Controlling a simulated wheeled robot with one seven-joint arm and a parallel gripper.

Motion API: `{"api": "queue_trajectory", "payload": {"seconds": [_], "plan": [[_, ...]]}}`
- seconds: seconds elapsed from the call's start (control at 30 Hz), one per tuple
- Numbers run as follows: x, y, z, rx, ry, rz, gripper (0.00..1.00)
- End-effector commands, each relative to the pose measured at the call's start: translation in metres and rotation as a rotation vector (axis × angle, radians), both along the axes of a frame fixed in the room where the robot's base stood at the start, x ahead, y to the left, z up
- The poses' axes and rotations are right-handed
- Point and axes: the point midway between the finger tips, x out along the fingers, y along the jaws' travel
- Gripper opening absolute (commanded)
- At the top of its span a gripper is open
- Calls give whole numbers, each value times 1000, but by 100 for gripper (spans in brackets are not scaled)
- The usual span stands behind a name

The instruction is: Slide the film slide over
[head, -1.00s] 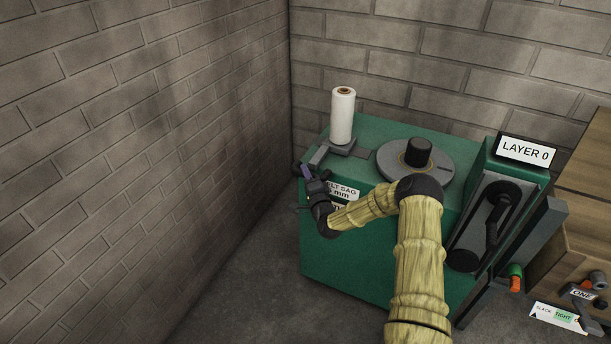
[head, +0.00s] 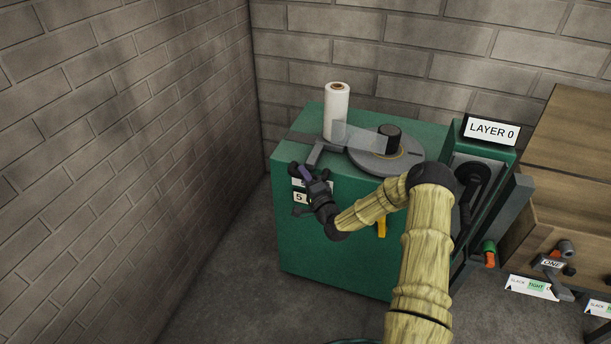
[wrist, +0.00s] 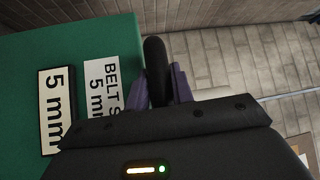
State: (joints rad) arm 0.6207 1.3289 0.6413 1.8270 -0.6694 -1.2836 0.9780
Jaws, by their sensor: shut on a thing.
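The film slide (head: 326,150) is a grey bracket on top of the green machine, and it carries an upright white film roll (head: 336,113). A see-through strip of film (head: 362,136) reaches from the roll across to the grey turntable (head: 370,163) with its black hub (head: 389,139). My gripper (head: 303,172) is at the machine's front left top edge, by the slide's arm. In the wrist view, its purple fingers (wrist: 167,86) are shut on a black rounded handle (wrist: 155,58). The handle's join to the slide is hidden.
The green machine (head: 300,245) has a "LAYER 0" sign (head: 492,130) at its right and belt sag labels on its front. A wooden cabinet (head: 560,150) stands at the right. Brick walls close the left and back. Floor is clear at front left.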

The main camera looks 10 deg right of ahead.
Motion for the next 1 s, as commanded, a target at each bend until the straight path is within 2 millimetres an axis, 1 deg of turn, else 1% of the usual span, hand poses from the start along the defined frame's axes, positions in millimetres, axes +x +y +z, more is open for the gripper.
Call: {"api": "queue_trajectory", "payload": {"seconds": [0.03,0.33,0.37,0.43,0.47,0.77,0.87,1.0], "plan": [[-2,-5,-4,-4,7,-9,0],[-2,-5,-5,-4,10,-8,0],[-2,-5,-5,-4,11,-7,29],[-2,-4,-5,-4,10,-7,43],[-2,-4,-5,-3,9,-6,45],[-3,0,-3,-2,5,1,45],[-8,-2,-4,-2,6,0,45],[-23,-6,-6,-2,6,0,45]]}}
